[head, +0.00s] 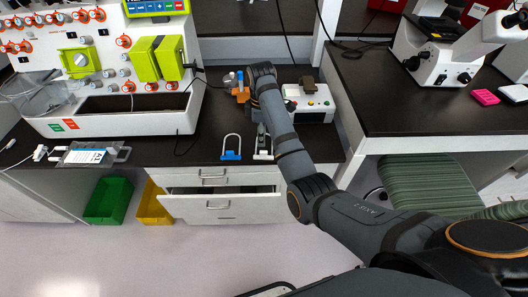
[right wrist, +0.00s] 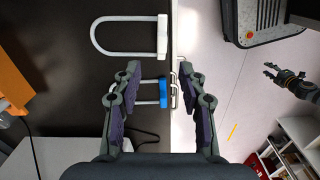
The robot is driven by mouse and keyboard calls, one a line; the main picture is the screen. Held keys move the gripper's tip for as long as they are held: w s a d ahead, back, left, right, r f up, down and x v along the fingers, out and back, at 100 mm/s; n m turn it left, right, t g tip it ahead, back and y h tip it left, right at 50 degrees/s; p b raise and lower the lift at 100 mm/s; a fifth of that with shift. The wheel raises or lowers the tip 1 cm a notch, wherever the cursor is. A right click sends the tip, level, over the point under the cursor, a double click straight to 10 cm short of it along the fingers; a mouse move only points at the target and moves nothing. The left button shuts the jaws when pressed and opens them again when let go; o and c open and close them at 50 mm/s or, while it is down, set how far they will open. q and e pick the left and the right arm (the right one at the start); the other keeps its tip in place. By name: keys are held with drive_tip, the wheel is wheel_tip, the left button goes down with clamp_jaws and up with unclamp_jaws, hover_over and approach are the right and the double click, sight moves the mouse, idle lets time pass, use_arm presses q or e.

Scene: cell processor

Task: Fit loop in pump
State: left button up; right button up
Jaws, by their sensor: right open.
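Two U-shaped loops lie on the dark counter near its front edge: one with a blue base (head: 231,154) and one with a white base (head: 263,155). My right gripper (head: 262,137) shows near the white-based loop in the head view. In the right wrist view, the right gripper (right wrist: 158,72) is open and empty, with the blue-based loop (right wrist: 163,93) between its fingers in the picture. The white-based loop (right wrist: 162,36) lies beyond them. The cell processor (head: 110,118) carries green pump parts (head: 145,60) on its front. My left gripper (right wrist: 285,75) shows small in the right wrist view.
A small device with coloured buttons (head: 320,104) and an orange holder (head: 240,93) stand behind the loops. A labelled bag (head: 85,155) lies at the left counter edge. A drawer (head: 222,204) stands partly open below. Bare counter lies left of the blue-based loop.

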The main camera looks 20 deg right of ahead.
sight(264, 151)
wheel_tip(264, 151, down, 4)
drive_tip(key=shift+s+d+f+p, duration=0.1)
drive_tip(key=shift+d+f+p, duration=0.05)
drive_tip(key=shift+f, duration=1.2)
drive_tip(key=shift+s+d+f+p, duration=0.1)
drive_tip(key=shift+f+p, duration=0.05)
drive_tip(key=shift+f, duration=1.2)
drive_tip(key=shift+c, duration=0.4)
clamp_jaws()
